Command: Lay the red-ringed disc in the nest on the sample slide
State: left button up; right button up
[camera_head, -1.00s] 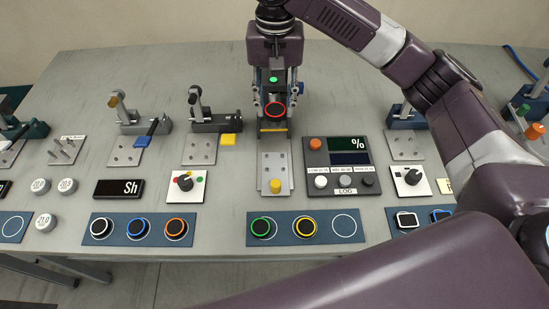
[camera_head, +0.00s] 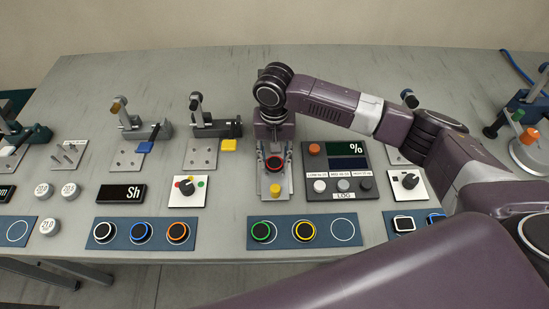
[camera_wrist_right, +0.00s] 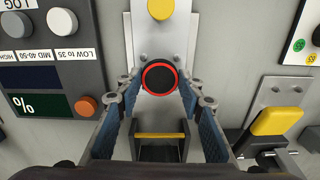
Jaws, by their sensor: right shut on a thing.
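The red-ringed black disc (camera_head: 275,163) is held between the fingers of my right gripper (camera_head: 275,160). In the right wrist view the disc (camera_wrist_right: 160,77) sits between the fingertips, flat side facing the camera. It is over the metal plate of the sample slide (camera_wrist_right: 147,35), which has a yellow knob (camera_wrist_right: 160,9) at its front end. The slide's front part (camera_head: 264,190) also shows in the head view. The disc and gripper hide the nest. I cannot tell whether the disc touches the plate. My left gripper is not in view.
A dark panel with a % display (camera_head: 341,170) stands close to the right of the slide. A toggle clamp with a yellow handle (camera_head: 229,145) is to the left. A blue mat (camera_head: 283,242) with green-ringed and yellow-ringed discs and one empty circle lies in front.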

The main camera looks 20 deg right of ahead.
aim_at(274, 163)
jog(key=shift+f, duration=0.4)
jog(key=o, duration=1.1)
jog(key=shift+f, duration=0.15)
jog(key=shift+o, duration=0.2)
jog(key=shift+r, duration=0.35)
notch_tip(274, 163, up, 12)
jog(key=b, duration=0.2)
jog(key=shift+f+b, duration=0.15)
jog(key=shift+b, duration=0.15)
